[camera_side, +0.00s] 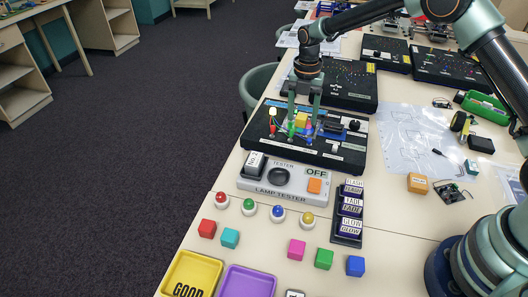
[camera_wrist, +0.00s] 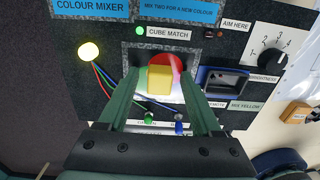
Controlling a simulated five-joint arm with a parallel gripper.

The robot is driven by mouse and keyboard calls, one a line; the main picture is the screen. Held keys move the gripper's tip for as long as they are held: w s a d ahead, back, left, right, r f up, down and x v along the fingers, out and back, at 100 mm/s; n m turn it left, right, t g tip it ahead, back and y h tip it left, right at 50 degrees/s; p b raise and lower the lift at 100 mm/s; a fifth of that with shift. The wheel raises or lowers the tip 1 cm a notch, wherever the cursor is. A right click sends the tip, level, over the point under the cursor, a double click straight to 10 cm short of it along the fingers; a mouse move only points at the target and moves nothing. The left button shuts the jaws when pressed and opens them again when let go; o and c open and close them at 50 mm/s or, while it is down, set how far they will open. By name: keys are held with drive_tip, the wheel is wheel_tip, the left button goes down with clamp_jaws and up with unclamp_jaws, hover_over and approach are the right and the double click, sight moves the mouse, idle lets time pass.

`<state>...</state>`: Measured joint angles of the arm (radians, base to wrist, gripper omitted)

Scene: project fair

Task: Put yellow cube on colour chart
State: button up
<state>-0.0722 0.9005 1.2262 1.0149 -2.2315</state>
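The yellow cube (camera_side: 301,120) is between the fingers of my gripper (camera_side: 304,124), over the black colour mixer board (camera_side: 340,153). In the wrist view the yellow cube (camera_wrist: 159,80) sits in front of the colour chart (camera_wrist: 176,63), a round patch with red and white showing; the cube hides part of it. The fingers of my gripper (camera_wrist: 160,85) stand either side of the cube with a gap at each side, so it looks open. The cube appears to rest on the chart, but contact is hard to see.
A green light (camera_wrist: 140,30) by the CUBE MATCH label and a yellow lamp (camera_wrist: 88,50) are lit. Wires and plugs lie close to the fingers. The lamp tester (camera_side: 283,178) stands in front; several coloured cubes and trays are nearer the camera.

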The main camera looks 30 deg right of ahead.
sight(302, 115)
drive_tip(key=s+d+r+m+t, duration=0.1)
drive_tip(key=s+r+m, duration=0.2)
drive_tip(key=r, duration=0.7)
drive_tip(key=s+r+m+t, duration=0.15)
drive_tip(key=r+m, duration=0.25)
drive_tip(key=r, duration=0.5)
drive_tip(key=s+d+m+t, duration=0.2)
drive_tip(key=s+m+t, duration=0.1)
drive_tip(key=s+m, duration=1.6)
drive_tip(key=shift+s+d+r, duration=0.25)
drive_tip(key=shift+d+r, duration=0.1)
drive_tip(key=shift+d, duration=0.05)
